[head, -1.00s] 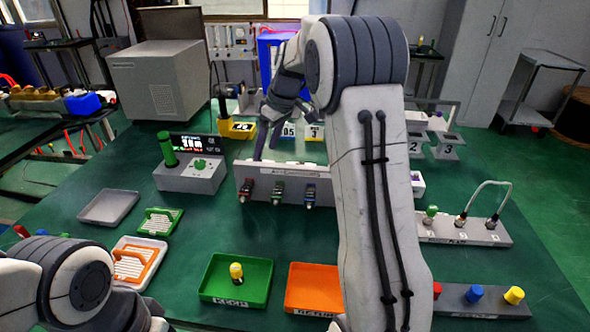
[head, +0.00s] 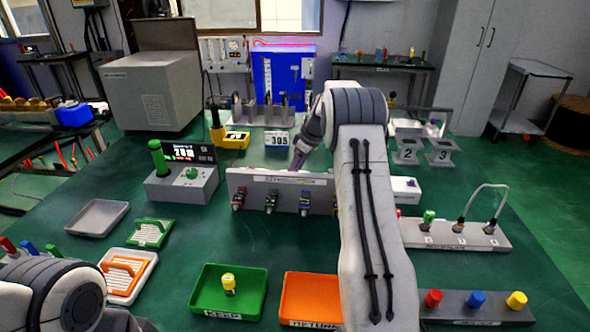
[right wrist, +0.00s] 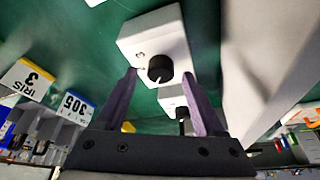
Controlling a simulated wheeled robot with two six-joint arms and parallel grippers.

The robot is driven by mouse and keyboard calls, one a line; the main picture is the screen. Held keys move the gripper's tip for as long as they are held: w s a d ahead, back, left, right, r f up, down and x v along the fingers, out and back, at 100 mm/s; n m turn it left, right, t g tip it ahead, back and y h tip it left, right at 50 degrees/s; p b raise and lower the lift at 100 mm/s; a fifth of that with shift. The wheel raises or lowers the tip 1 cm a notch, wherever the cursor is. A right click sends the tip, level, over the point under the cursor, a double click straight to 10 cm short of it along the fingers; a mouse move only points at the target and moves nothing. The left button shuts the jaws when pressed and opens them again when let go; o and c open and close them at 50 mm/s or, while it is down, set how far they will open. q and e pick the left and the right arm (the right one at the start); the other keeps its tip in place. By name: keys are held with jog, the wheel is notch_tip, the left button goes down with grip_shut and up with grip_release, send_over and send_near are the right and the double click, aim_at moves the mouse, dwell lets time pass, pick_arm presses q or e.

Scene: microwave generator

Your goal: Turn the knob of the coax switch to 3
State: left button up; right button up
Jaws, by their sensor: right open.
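In the right wrist view a pale box (right wrist: 150,38) has a dark round part (right wrist: 160,68) with a small pale mark on it, like a knob. In the head view the right gripper (head: 298,158) points down just behind the long grey panel (head: 265,180); my arm hides part of this area. My left gripper is out of view.
A second pale block (right wrist: 174,93) lies beyond the first. Signs 305 (head: 279,140) and IRIS 3 (right wrist: 28,80) stand nearby. The panel has several coloured fittings. A grey unit with a green knob (head: 192,173) stands left; a green tray (head: 205,298) and an orange tray (head: 300,285) lie in front.

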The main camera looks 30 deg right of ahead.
jog(key=shift+w+f, duration=0.1)
jog(key=shift+f, duration=0.15)
grip_shut()
